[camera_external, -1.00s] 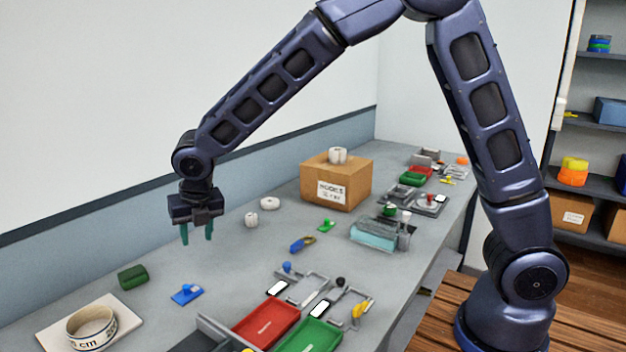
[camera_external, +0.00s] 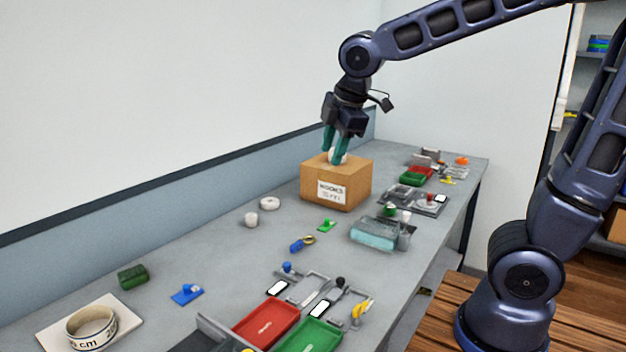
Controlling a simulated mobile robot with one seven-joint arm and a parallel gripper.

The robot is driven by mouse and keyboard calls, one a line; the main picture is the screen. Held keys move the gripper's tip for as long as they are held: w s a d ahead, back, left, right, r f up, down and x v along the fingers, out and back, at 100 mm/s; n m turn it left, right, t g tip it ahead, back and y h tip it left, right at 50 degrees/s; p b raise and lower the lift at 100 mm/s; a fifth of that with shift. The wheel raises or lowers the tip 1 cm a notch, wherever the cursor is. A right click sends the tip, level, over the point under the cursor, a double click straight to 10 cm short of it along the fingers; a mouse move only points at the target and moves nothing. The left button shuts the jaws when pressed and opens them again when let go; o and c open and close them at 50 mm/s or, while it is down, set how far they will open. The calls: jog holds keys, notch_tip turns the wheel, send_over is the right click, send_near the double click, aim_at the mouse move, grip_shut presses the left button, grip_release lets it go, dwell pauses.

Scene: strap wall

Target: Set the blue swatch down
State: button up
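A small flat blue piece with a raised knob (camera_external: 187,293) lies on the grey bench at the lower left; it looks like the blue swatch. My gripper (camera_external: 333,156) is far from it, at the top of the cardboard box (camera_external: 312,187). I see no blue piece in my gripper.
A red tray (camera_external: 266,322) and a green tray (camera_external: 312,336) sit at the front. A white board with a round tape (camera_external: 91,325) and a green block (camera_external: 133,277) are at the left. A pale blue bin (camera_external: 374,234) stands right of the middle.

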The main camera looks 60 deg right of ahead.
jog(key=s+d+m, duration=0.3)
jog(key=s+m, duration=0.3)
jog(key=s, duration=0.2)
jog(key=s+d+m, duration=0.3)
jog(key=s+m, duration=0.3)
jog(key=s, duration=0.3)
jog(key=shift+f+t, duration=0.15)
jog(key=shift+t, duration=0.25)
